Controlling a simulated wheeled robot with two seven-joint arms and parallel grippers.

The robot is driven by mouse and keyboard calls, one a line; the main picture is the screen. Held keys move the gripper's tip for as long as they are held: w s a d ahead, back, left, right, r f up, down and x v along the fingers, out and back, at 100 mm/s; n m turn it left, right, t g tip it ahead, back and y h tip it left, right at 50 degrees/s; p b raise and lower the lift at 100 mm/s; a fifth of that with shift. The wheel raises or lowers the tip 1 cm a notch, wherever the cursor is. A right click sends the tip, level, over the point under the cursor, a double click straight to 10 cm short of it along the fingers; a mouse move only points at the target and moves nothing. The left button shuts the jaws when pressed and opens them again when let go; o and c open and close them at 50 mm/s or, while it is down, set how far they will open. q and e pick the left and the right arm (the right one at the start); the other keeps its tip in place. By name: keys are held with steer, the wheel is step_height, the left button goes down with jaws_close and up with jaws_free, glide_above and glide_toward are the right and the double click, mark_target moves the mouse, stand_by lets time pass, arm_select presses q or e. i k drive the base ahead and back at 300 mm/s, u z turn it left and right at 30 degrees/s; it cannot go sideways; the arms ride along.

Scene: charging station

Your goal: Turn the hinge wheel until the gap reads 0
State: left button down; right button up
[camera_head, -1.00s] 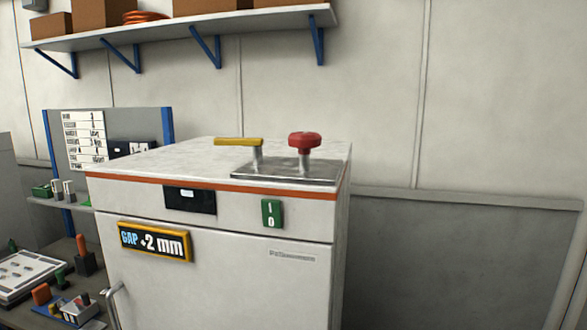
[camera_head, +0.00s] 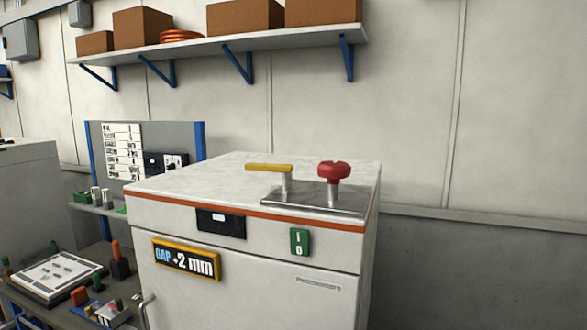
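A white cabinet (camera_head: 250,287) with an orange stripe stands in the middle of the view. On its top, a metal plate (camera_head: 313,202) carries a red knob-like wheel (camera_head: 334,170) on a short post and a yellow lever (camera_head: 269,168) on another post. I cannot tell for sure which of them is the hinge wheel. A yellow-framed gap sign (camera_head: 186,261) on the cabinet's front reads "GAP +2 mm". Neither of my grippers is in view.
A green switch plate (camera_head: 299,242) and a dark display panel (camera_head: 221,224) sit on the cabinet's front. A workbench with tools and a white tray (camera_head: 56,274) stands at left. A wall shelf (camera_head: 220,47) with boxes hangs above. The right side is open.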

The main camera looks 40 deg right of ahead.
mark_target(336, 170)
steer(key=u, duration=0.05)
steer(key=i, duration=0.5)
steer(key=z, duration=0.9)
